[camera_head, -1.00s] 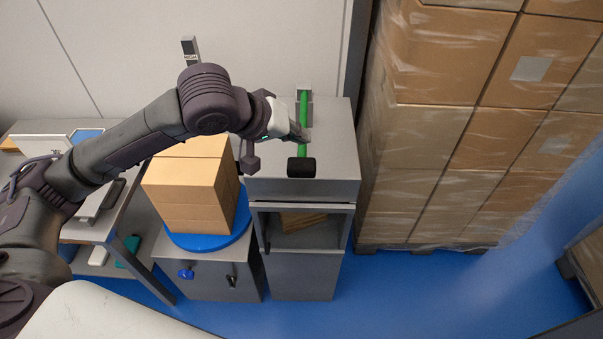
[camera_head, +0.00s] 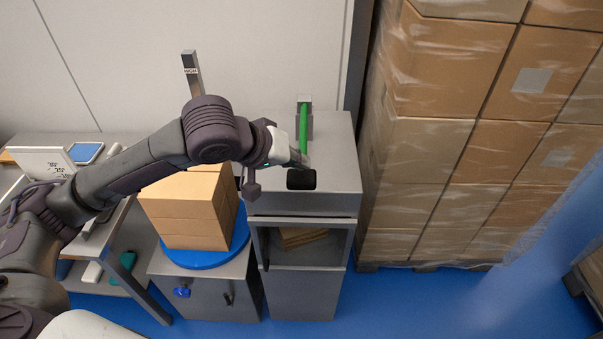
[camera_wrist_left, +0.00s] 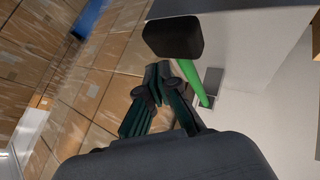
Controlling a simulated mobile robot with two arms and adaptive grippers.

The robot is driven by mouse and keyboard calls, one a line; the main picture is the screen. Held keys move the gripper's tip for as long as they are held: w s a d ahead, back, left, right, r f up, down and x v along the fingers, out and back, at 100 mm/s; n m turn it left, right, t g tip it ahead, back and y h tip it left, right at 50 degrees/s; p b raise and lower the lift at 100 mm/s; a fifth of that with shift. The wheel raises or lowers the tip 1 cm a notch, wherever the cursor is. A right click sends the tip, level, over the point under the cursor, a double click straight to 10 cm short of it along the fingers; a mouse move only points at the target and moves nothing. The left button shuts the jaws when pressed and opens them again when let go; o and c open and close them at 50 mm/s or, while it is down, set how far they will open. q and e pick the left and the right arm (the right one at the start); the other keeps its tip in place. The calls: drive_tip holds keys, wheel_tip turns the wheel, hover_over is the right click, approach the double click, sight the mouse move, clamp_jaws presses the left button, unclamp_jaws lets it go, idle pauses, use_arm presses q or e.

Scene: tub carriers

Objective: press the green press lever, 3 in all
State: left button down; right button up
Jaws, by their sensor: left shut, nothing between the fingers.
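The green press lever (camera_head: 304,135) runs forward from a grey bracket on top of the grey press cabinet (camera_head: 336,150) and ends in a black grip (camera_head: 301,179). My left gripper (camera_head: 300,160) is shut and empty, close beside the lever just behind the grip. In the left wrist view the closed fingers (camera_wrist_left: 158,85) lie just short of the black grip (camera_wrist_left: 173,37), with the green bar (camera_wrist_left: 197,82) to their right. I cannot tell whether they touch it. My right gripper is not in view.
Cardboard boxes (camera_head: 190,208) stand on a blue round plate (camera_head: 205,258) left of the press. Wrapped stacked cartons (camera_head: 440,130) rise close on the right. A side table (camera_head: 125,215) is at the far left. Blue floor (camera_head: 400,305) is open in front.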

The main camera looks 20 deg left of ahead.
sight(291, 181)
use_arm(q)
drive_tip(key=shift+f, duration=0.1)
idle(0.7)
drive_tip(key=shift+f, duration=0.35)
drive_tip(key=shift+f+b, duration=0.9)
drive_tip(key=shift+f, duration=1.65)
idle(2.0)
drive_tip(key=shift+r, duration=0.1)
idle(0.4)
drive_tip(key=shift+r+p, duration=2.95)
drive_tip(key=shift+p, duration=0.45)
